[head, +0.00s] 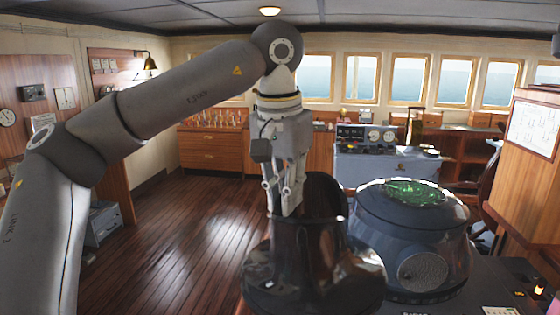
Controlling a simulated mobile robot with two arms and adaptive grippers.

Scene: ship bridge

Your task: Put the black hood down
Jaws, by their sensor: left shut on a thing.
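The black hood (312,262) is glossy and dark, with a narrower upper part and a wide flared base, in the lower middle of the head view. My left gripper (284,205) points down at the hood's upper rim and is shut on it. The fingertips are partly hidden by the rim. The hood looks upright. It overlaps the left side of a round blue-grey radar unit (405,222) with a green lit screen on top. I cannot tell whether the hood's base touches anything. My right gripper is not in view.
A dark console top (480,295) with small lights lies at the lower right, beneath the radar unit. A wooden cabinet (530,175) stands at the right. A blue-grey control console (385,165) is behind. The wooden floor (195,245) at left is clear.

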